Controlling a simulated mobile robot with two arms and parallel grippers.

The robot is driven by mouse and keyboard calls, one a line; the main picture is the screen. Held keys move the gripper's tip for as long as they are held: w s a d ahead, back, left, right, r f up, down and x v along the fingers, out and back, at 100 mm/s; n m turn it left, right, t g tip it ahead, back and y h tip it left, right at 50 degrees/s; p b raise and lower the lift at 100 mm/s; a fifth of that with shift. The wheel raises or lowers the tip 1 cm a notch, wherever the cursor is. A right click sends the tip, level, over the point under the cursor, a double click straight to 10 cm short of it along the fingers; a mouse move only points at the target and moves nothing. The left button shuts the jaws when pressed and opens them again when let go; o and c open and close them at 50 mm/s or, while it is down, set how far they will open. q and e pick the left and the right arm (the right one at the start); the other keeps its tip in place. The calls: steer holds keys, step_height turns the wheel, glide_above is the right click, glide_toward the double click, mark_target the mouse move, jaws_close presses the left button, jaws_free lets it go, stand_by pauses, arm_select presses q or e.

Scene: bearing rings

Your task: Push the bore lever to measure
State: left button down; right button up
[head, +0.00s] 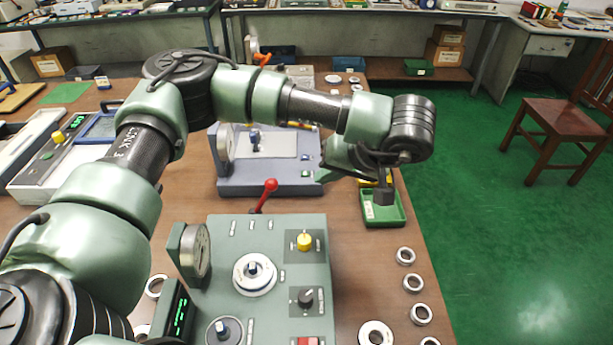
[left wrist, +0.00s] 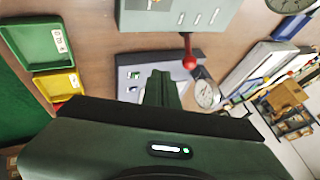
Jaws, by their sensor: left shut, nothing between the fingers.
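The lever with a red ball knob (head: 270,185) stands at the back edge of the green-grey measuring box (head: 230,290), next to the round dial gauge (head: 196,250). The red knob (left wrist: 190,62) also shows in the left wrist view, right of my fingertips and apart from them. My left gripper (head: 322,175) is above the table, to the right of the knob, its fingers pointing left. Its fingers (left wrist: 161,78) are shut and empty in the left wrist view. My right gripper is not in view.
A blue-grey gauge stand (head: 265,188) lies behind the measuring box. A green tray (head: 384,212) is right, below my wrist. Several steel rings (head: 405,256) lie along the right table edge. A readout with green digits (head: 178,315) is left of the box.

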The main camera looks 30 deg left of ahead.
arm_select(q)
steer(key=a+f+p, duration=0.3)
steer(key=a+f, duration=0.3)
steer(key=a, duration=0.3)
steer(key=shift+f, duration=0.4)
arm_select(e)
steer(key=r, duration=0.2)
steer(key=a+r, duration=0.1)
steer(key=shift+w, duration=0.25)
arm_select(q)
steer(key=shift+a, duration=0.1)
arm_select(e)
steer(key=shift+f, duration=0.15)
